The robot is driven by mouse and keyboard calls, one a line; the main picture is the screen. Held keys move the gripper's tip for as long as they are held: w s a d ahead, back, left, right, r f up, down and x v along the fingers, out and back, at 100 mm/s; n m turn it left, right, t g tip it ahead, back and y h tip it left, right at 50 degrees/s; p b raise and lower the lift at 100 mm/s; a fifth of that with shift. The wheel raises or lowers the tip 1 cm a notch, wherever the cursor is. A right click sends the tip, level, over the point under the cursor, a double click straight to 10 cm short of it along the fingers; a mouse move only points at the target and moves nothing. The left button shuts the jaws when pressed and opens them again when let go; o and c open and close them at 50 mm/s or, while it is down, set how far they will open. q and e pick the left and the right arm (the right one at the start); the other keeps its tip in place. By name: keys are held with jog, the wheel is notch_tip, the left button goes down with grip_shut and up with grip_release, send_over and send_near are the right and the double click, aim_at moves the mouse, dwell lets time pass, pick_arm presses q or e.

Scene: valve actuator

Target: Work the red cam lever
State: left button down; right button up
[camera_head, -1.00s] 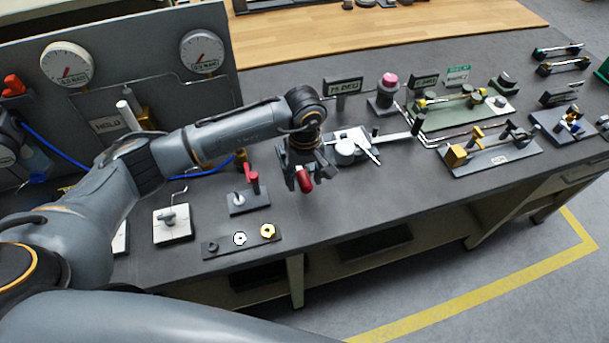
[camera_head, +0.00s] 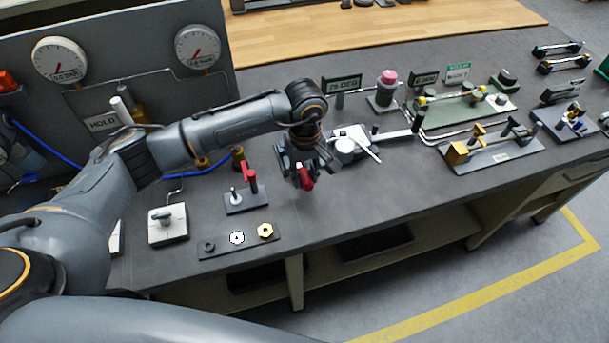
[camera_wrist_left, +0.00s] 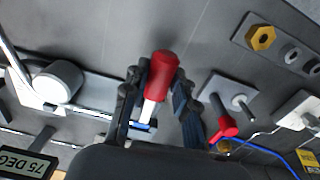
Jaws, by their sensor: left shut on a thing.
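My left gripper (camera_head: 303,172) hangs over the front middle of the bench. It is shut on the red cam lever (camera_head: 306,179). In the left wrist view, the lever's red grip (camera_wrist_left: 162,68) lies between the two fingers of my left gripper (camera_wrist_left: 163,85). A pale shaft (camera_wrist_left: 150,113) runs from the grip toward the palm. The fingers and wrist hide the lever's base and pivot. My right gripper is not in view.
A smaller red-handled valve (camera_head: 250,176) stands on a plate left of my gripper. A strip with nuts (camera_head: 238,243) lies in front of it. A white round fixture (camera_head: 345,150) with a dark-ended bar is close on the right. Two gauges (camera_head: 60,60) stand on the back panel.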

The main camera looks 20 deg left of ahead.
pick_arm(q)
jog(key=c, duration=1)
grip_release()
jog(key=shift+c, duration=0.2)
notch_tip(320, 180, up, 12)
